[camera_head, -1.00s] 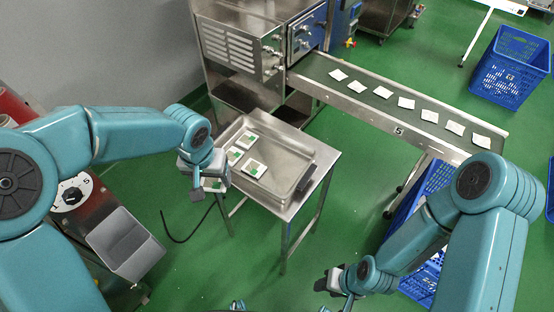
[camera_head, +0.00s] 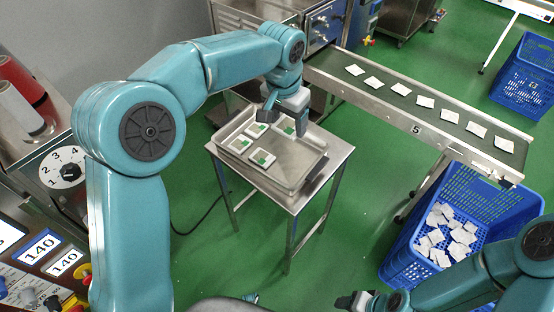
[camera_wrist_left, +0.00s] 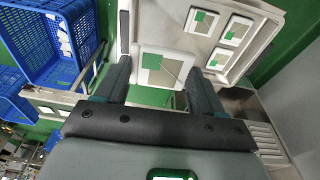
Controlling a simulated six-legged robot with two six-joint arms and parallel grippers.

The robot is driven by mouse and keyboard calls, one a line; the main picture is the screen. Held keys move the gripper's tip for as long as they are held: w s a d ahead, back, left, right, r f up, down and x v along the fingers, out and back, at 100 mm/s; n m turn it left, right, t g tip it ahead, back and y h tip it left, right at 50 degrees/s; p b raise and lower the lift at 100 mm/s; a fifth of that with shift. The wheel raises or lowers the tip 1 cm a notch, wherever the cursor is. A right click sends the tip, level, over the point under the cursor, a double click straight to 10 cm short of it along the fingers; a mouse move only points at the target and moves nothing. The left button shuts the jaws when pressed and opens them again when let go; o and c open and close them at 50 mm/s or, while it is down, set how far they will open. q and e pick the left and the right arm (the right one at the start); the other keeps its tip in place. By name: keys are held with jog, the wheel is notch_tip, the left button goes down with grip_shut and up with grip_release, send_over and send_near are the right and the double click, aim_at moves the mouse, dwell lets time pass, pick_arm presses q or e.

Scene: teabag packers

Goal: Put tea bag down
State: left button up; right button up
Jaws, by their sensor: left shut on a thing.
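My left gripper (camera_head: 287,113) is shut on a white tea bag with a green patch (camera_head: 289,128). It holds the tea bag over the back right part of a metal tray (camera_head: 316,148). In the left wrist view the held tea bag (camera_wrist_left: 150,68) lies flat between the two dark fingers of the gripper (camera_wrist_left: 159,72). Several like tea bags lie in the tray, one near the front (camera_head: 262,158). The gap between the held bag and the tray floor is hard to judge. My right gripper (camera_head: 352,301) is at the bottom edge, and its fingers are unclear.
The tray stands on a metal table (camera_head: 340,150). A conveyor (camera_head: 450,131) with a row of white packets runs at the right. A blue crate (camera_head: 400,262) with many packets stands below it, and another blue crate (camera_head: 530,75) is farther back. The tray's right part is bare.

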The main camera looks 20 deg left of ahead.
pick_arm(q)
jog(key=b, duration=0.1)
send_over(286, 174)
notch_tip(286, 174, down, 15)
jog(key=shift+s+a, duration=0.15)
notch_tip(286, 174, down, 4)
jog(key=shift+s+r+b, duration=0.1)
jog(key=shift+r+b, duration=0.1)
jog(key=shift+b, duration=0.2)
jog(key=shift+f, duration=0.25)
jog(key=shift+f, duration=0.2)
jog(key=o, duration=0.7)
jog(key=shift+r, duration=0.1)
